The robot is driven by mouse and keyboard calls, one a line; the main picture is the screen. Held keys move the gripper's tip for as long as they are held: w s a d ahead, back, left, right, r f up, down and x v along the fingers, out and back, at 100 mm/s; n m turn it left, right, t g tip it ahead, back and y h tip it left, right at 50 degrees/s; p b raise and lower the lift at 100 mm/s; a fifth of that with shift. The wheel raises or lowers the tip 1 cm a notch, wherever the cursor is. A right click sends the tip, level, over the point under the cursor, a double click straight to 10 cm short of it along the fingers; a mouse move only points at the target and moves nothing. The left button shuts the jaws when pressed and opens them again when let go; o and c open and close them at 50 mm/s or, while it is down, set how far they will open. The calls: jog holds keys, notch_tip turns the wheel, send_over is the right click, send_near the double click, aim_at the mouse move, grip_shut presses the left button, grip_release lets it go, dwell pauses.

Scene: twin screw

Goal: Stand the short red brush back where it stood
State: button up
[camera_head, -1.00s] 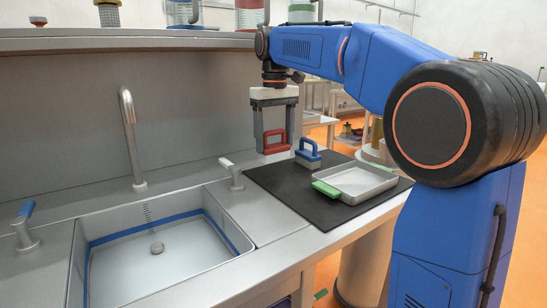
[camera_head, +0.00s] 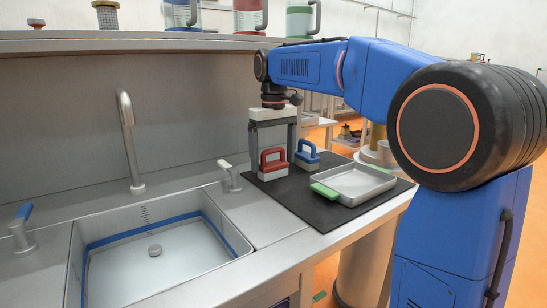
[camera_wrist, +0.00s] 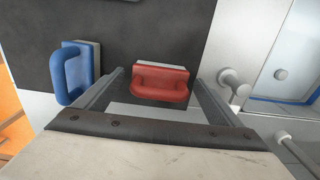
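The short red brush (camera_head: 272,163) has a red loop handle on a pale block. It stands upright at the back left corner of the dark mat (camera_head: 316,211). In the wrist view the red brush (camera_wrist: 160,84) is between my fingertips, with a narrow gap on each side. My gripper (camera_head: 272,157) is open around it, pointing down. Its lower edge seems to rest on the mat. A blue brush (camera_head: 306,155) stands just to the right, and shows at the left of the wrist view (camera_wrist: 75,72).
A metal tray (camera_head: 355,180) with a green grip (camera_head: 324,191) is on the mat, right of the brushes. A tap handle (camera_head: 229,176) stands left of the red brush, beside the sink (camera_head: 160,246). A shelf edge (camera_head: 120,43) runs above. The mat's front is clear.

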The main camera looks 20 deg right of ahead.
notch_tip(320, 180, up, 12)
jog(key=shift+r, duration=0.15)
dwell(0.7)
